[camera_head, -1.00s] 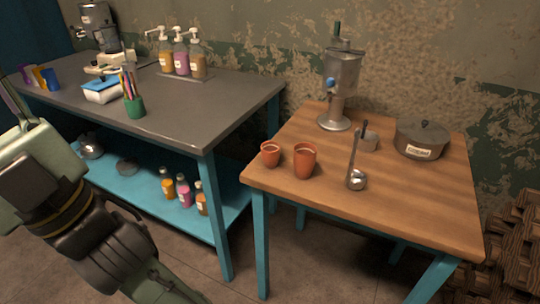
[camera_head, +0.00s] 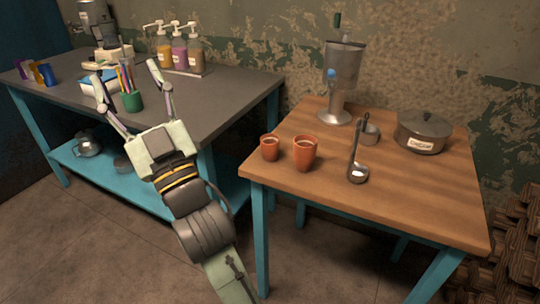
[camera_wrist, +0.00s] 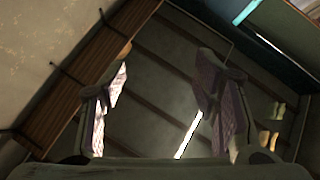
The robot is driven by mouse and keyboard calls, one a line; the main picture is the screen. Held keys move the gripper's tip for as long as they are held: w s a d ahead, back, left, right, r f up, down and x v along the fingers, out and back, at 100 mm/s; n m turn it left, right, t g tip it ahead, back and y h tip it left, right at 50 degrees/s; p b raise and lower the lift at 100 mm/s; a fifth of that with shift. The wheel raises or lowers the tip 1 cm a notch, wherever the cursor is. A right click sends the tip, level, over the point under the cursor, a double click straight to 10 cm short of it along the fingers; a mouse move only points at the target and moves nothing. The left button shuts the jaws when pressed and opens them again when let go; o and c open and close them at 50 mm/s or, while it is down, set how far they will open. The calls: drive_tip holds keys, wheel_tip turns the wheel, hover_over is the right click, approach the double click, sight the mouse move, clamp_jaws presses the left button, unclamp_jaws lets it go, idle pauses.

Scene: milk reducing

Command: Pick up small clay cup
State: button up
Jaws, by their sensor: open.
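The small clay cup (camera_head: 269,150) stands upright on the wooden table (camera_head: 420,200), near its left edge. A larger clay cup (camera_head: 304,157) stands close to its right. My gripper (camera_head: 126,75) is in front of the grey counter in the head view, left of both cups and well apart from them. Its two fingers are spread wide with nothing held between them. The open fingers also show in the wrist view (camera_wrist: 163,85); neither cup can be made out there.
The grey counter (camera_head: 215,100) holds a green pen cup (camera_head: 132,101) and pump bottles (camera_head: 179,50). A floor gap separates counter and table.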

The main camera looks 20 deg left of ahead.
drive_tip(key=w+d+f+m+t+h+b, duration=0.1)
drive_tip(key=w+d+f+m+t+h, duration=0.1)
drive_tip(key=w+d+f+h, duration=0.3)
drive_tip(key=w+d+f+m+t+h, duration=0.1)
drive_tip(key=w+d+f+m+h, duration=0.2)
drive_tip(key=w+f, duration=0.45)
drive_tip(key=m+g+h+b, duration=0.1)
drive_tip(key=m+h+b, duration=0.15)
drive_tip(key=h, duration=0.45)
approach(271, 145)
drive_tip(key=w+p, duration=0.1)
drive_tip(key=shift+m, duration=0.45)
drive_tip(key=p+x, duration=0.3)
drive_tip(key=x, duration=0.7)
drive_tip(key=shift+w+a+f, duration=0.1)
drive_tip(key=shift+a+f, duration=0.05)
drive_tip(key=c, duration=0.9)
drive_tip(key=shift+c, duration=0.2)
